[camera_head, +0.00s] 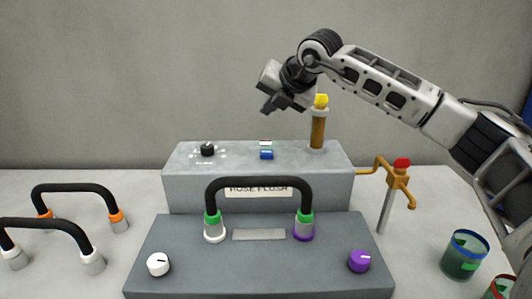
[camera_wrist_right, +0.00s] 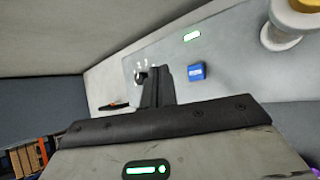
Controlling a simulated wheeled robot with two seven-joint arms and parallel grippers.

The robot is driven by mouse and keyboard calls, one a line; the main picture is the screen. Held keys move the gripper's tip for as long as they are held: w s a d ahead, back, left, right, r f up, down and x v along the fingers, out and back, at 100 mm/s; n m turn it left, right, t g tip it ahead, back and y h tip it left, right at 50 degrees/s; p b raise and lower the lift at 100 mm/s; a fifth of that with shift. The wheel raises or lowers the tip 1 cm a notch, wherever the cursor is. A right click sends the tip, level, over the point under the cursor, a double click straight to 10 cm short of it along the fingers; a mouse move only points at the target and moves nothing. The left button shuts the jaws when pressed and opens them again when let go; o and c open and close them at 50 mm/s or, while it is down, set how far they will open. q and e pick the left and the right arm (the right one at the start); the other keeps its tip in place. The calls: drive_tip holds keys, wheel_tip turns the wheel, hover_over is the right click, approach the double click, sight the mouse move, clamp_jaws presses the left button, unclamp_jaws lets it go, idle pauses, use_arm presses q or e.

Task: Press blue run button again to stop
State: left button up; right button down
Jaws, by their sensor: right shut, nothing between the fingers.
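The blue run button (camera_head: 266,155) is on the top face of the grey hose flush machine (camera_head: 190,185), right of the black knob (camera_head: 207,149). A small green-lit indicator (camera_head: 265,143) sits just behind the button. In the right wrist view the blue button (camera_wrist_right: 197,72) and the lit green indicator (camera_wrist_right: 192,36) show right of my fingers. My right gripper (camera_head: 268,108) is shut and empty, above the machine top and apart from the button. Its closed fingers also show in the wrist view (camera_wrist_right: 158,88). My left gripper is not in view.
A brown post with a yellow top (camera_head: 320,102) stands close to my right gripper. A black hose (camera_head: 258,183) arches over the front block between two fittings. An orange pipe with a red valve (camera_head: 401,165) is at right. Two loose hoses (camera_head: 78,190) lie at left.

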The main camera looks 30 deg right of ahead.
drive_tip(key=b, duration=0.3)
hover_over(269, 154)
wheel_tip(269, 154, down, 6)
drive_tip(key=shift+f, duration=0.25)
drive_tip(key=shift+w+f+b, duration=0.1)
drive_tip(key=shift+f+b, duration=0.55)
drive_tip(key=shift+b, duration=0.1)
drive_tip(key=shift+f, duration=0.15)
use_arm(q)
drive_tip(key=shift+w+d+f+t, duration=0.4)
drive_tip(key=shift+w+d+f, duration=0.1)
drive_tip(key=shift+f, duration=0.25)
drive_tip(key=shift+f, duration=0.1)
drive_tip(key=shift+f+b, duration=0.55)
drive_tip(key=shift+b, duration=0.2)
use_arm(e)
drive_tip(key=shift+f, duration=0.4)
